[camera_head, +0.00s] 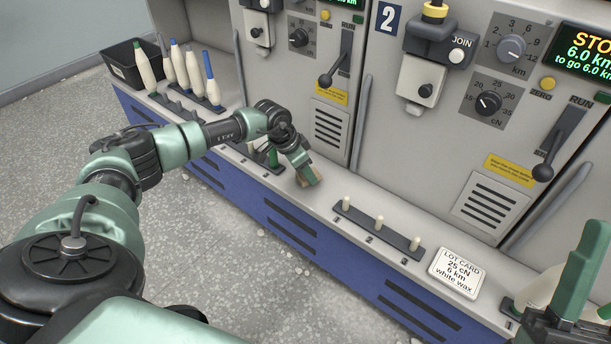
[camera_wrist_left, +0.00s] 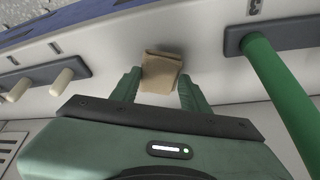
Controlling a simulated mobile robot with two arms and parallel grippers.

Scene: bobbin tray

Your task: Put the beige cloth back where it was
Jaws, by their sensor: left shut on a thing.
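The beige cloth (camera_wrist_left: 161,72) is a small folded piece. It sits between the fingers of my left gripper (camera_wrist_left: 158,88) in the left wrist view. In the head view my left gripper (camera_head: 311,180) points down at the pale ledge (camera_head: 335,186), left of a three-peg rack (camera_head: 372,230). The cloth (camera_head: 303,177) is partly hidden there by the gripper. My left gripper is shut on the cloth, low over the ledge; I cannot tell whether the cloth touches it. My right gripper (camera_head: 580,275) is partly in view at the right edge.
Several coloured-tip bobbins (camera_head: 169,64) stand at the ledge's left end beside a black bin (camera_head: 122,62). A green rod (camera_wrist_left: 275,85) rises from a dark rack close to the cloth. A lot card (camera_head: 457,272) lies right of the pegs. Machine panels with levers stand behind.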

